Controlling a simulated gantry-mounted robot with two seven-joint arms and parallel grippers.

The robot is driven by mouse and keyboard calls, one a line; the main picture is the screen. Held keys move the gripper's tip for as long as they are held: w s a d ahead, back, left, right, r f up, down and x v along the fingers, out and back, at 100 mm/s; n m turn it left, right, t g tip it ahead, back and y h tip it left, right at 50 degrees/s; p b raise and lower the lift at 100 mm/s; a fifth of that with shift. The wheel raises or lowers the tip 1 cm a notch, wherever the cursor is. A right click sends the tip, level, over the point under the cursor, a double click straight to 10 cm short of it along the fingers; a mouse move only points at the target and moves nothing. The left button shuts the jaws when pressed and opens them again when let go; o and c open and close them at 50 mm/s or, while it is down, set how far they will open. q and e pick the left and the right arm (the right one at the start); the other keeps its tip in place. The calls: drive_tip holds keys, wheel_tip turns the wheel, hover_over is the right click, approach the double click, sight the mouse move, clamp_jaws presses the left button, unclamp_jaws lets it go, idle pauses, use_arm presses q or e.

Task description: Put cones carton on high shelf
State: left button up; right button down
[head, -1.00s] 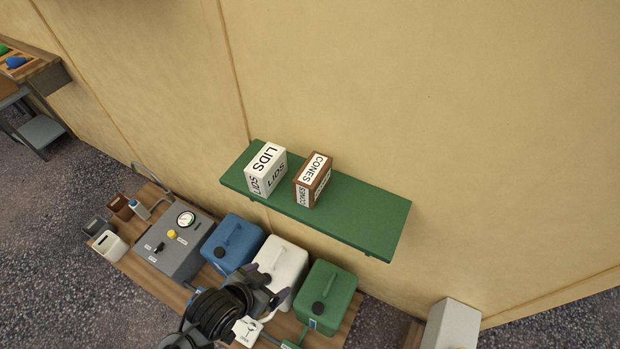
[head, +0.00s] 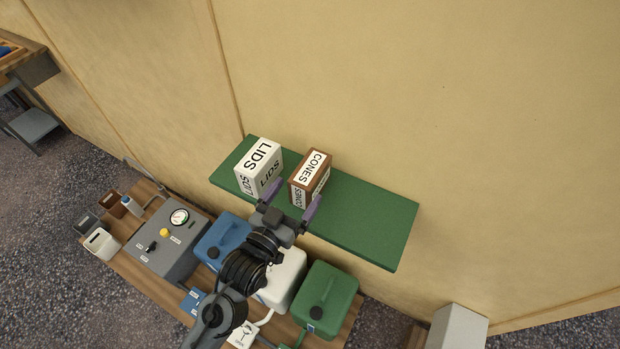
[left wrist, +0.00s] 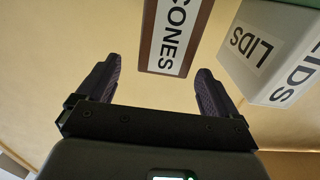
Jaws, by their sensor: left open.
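The cones carton (head: 313,168), brown with white CONES labels, stands upright on the green high shelf (head: 375,220). It is just right of the white lids carton (head: 259,160), with a narrow gap between them. My left gripper (head: 293,197) is open at the shelf's front edge, its purple-grey fingers pointing towards the cones carton. In the left wrist view the cones carton (left wrist: 172,35) sits ahead, between and beyond the two fingertips (left wrist: 155,72). I see no grip on it. The lids carton (left wrist: 268,50) is to the right there. My right gripper is not in view.
Below the shelf, a wooden bench holds a grey box with a gauge (head: 168,235) and blue, white and green (head: 325,298) canisters. The shelf's right half is bare. A pale box (head: 457,328) stands at the lower right.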

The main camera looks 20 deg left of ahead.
sight(305, 175)
use_arm(q)
drive_tip(key=shift+w+d+r, duration=0.1)
drive_tip(key=shift+w+r, duration=0.05)
drive_tip(key=shift+w, duration=1.4)
drive_tip(key=shift+w+d+r, duration=0.1)
drive_tip(key=shift+w, duration=1.4)
drive_tip(key=c, duration=1.3)
drive_tip(key=shift+r, duration=0.1)
drive_tip(key=shift+c, duration=0.2)
